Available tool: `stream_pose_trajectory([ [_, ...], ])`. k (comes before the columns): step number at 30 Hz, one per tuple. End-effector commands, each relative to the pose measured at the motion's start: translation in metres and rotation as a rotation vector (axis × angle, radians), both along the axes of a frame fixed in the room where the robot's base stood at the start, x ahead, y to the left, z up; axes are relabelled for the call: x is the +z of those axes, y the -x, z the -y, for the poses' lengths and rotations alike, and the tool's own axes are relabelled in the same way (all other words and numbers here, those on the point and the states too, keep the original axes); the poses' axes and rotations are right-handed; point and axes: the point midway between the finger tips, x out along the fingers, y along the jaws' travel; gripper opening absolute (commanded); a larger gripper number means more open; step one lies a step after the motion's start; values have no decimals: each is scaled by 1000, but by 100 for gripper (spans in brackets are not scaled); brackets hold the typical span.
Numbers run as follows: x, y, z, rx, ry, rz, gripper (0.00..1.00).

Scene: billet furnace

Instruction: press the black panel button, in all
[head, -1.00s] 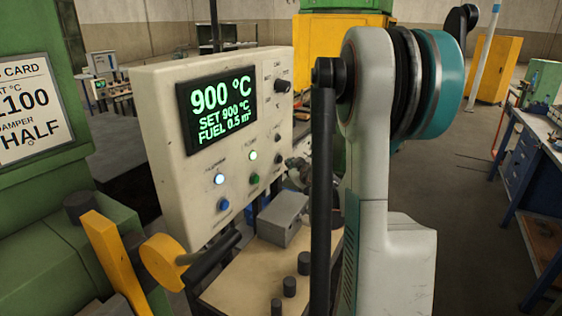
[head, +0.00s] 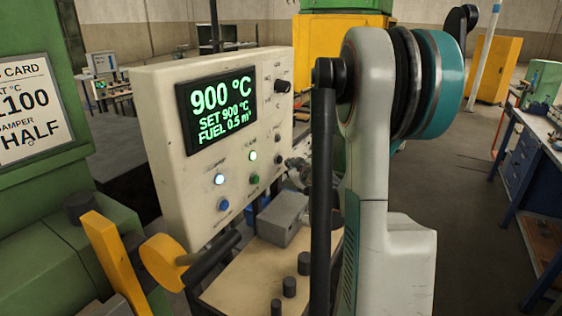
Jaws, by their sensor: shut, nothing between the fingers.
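The cream control panel (head: 160,130) stands left of centre, with its green-lit screen (head: 217,108) reading 900 °C, SET 900 °C and FUEL 0.5 m³. A small black button (head: 279,159) sits low on its right side, below another small dark control (head: 278,138). A blue button (head: 223,205) and a green button (head: 254,179) are to its left, each below a lit lamp. My gripper (head: 292,164) shows only in small part at the panel's right edge, close to the black button. It is shut and empty. My own arm hides much of it, and contact cannot be told.
A black knob (head: 282,86) is at the panel's upper right. A grey box (head: 282,220) and several dark posts stand on the tan surface (head: 240,275) below. A yellow lever (head: 112,262) is at lower left. A blue workbench (head: 520,165) stands at right beyond open floor.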

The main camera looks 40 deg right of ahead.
Motion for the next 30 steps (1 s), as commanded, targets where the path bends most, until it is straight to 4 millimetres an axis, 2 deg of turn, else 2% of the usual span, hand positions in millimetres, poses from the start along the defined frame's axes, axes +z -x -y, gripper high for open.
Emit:
stream_pose_trajectory([
  [30,0,-8,-3,0,0,0,0],
])
